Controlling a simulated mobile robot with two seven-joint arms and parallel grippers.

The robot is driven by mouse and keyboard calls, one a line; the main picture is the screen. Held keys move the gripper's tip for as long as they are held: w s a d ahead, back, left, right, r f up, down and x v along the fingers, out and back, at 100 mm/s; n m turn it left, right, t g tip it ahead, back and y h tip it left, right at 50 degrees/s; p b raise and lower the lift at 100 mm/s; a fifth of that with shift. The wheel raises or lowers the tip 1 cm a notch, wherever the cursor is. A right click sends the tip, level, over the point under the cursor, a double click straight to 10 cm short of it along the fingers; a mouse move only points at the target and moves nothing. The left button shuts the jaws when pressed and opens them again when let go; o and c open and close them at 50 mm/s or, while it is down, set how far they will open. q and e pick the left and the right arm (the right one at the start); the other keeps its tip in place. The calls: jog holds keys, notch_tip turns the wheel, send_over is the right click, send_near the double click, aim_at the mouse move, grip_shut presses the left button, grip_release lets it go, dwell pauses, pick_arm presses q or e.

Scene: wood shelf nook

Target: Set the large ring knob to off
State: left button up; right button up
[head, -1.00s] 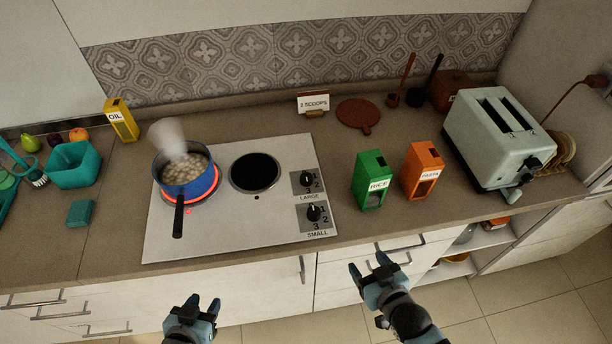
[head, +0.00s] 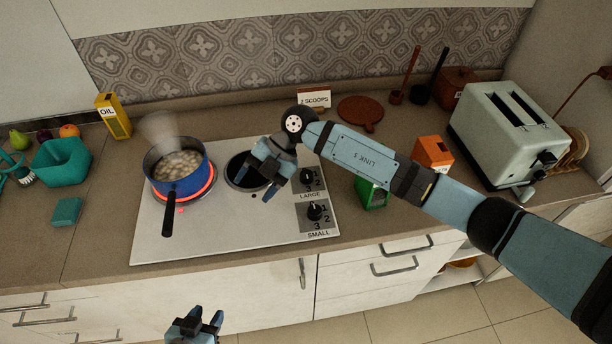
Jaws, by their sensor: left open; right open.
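The large ring knob (head: 307,177) is the upper black knob on the white cooktop (head: 225,232), above the label LARGE. Its pointer setting is too small to tell. The small knob (head: 315,211) sits below it. The blue pot (head: 186,188) stands on the left ring, which glows red, and steams with pale round pieces inside. My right gripper (head: 262,182) is open and empty above the dark ring (head: 233,170), just left of the large knob and apart from it. My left gripper (head: 207,316) is open and empty in front of the counter, low in the view.
A toaster (head: 505,130) stands at the right. A teal bin (head: 62,161), a teal block (head: 66,212) and an oil box (head: 113,116) are at the left.

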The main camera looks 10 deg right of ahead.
jog(key=w+d+m+t+h, duration=0.1)
jog(key=w+d+t+h, duration=0.1)
jog(key=w+d+h, duration=0.4)
jog(key=m+t+h, duration=0.1)
jog(key=m+h, duration=0.1)
jog(key=h, duration=0.1)
send_near(306, 174)
jog(key=shift+n+t, duration=0.3)
jog(key=f, duration=0.6)
jog(key=d+f+p, duration=0.1)
jog(key=f, duration=0.2)
jog(key=shift+s+f, duration=0.2)
jog(key=shift+s, duration=0.15)
jog(key=c, duration=0.9)
